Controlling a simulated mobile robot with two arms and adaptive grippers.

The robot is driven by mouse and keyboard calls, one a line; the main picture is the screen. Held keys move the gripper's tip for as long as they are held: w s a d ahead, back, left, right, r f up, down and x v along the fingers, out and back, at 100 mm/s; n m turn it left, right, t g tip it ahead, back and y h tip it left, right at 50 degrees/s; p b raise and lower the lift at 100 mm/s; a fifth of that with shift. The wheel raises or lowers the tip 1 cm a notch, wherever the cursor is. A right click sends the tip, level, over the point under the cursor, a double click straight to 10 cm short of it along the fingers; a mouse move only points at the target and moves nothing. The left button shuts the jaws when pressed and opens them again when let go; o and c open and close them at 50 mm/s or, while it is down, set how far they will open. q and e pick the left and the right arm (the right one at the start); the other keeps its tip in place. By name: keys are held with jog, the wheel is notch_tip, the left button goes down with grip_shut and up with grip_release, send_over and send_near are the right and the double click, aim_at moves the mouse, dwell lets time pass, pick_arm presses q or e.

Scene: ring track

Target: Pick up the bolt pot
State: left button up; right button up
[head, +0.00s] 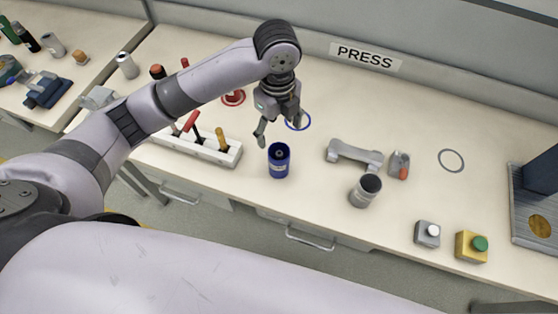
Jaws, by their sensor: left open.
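I cannot read which one is marked as the bolt pot. My left gripper (279,130) is open and empty, pointing down just behind and above the blue pot, with its fingers apart. It does not appear to touch the pot. My right gripper is not in view.
A white rack (190,146) with red- and yellow-handled tools stands left of the blue pot. A grey bracket (354,154) lies to the right. Blue and red rings mark the bench behind.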

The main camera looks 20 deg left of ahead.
aim_at(278, 156)
pick_arm(q)
notch_tip(278, 156, down, 12)
jog(key=shift+r+p, duration=0.2)
jog(key=shift+p, duration=0.8)
jog(key=f+p, duration=0.1)
jog(key=f, duration=0.3)
jog(key=shift+w+f+p, duration=0.2)
jog(key=shift+f+p, duration=0.1)
jog(key=shift+p, duration=0.05)
jog(key=shift+f, duration=0.45)
jog(key=c, duration=1.2)
